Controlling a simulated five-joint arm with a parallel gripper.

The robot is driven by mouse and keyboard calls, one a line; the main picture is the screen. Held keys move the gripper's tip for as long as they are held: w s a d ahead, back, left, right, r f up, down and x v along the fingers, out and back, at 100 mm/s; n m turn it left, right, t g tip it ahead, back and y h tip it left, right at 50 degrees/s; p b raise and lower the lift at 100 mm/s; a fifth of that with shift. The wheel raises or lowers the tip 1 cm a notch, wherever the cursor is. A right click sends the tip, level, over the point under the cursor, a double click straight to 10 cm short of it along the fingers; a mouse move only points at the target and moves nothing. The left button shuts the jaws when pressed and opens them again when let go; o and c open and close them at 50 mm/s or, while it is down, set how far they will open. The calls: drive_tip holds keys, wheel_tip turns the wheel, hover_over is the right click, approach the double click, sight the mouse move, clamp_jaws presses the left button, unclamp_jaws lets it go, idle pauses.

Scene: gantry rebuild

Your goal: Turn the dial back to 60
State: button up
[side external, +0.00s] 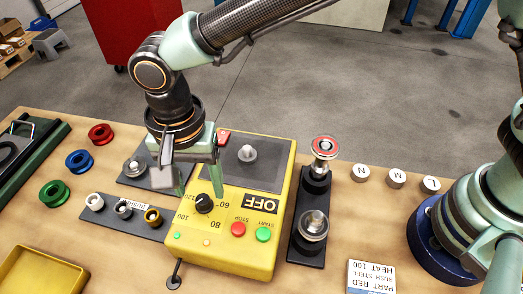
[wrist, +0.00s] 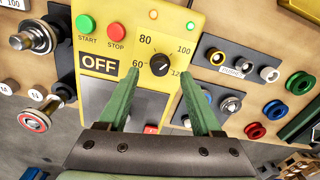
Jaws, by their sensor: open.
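The black dial (side external: 204,203) sits on the yellow control box (side external: 215,258), with 60, 80, 100 and 120 printed around it. In the wrist view the dial (wrist: 160,64) lies between and just beyond my fingertips, and the 120 is partly covered by a finger. A pale mark shows on the dial, but I cannot tell for certain which number it points to. My gripper (wrist: 160,84) is open, with one finger on each side of the dial's near side. In the side view my gripper (side external: 200,186) hangs over the box, apart from the dial as far as I can see.
A red stop button (side external: 238,229) and green start button (side external: 264,235) sit beside an OFF display (side external: 262,204). A bushing rack (side external: 123,209) stands left of the box. A black fixture (side external: 311,215) with metal parts stands right. A printed card (side external: 371,277) lies in front.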

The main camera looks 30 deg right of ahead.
sight(202, 199)
drive_tip(key=shift+f, duration=1.55)
clamp_jaws()
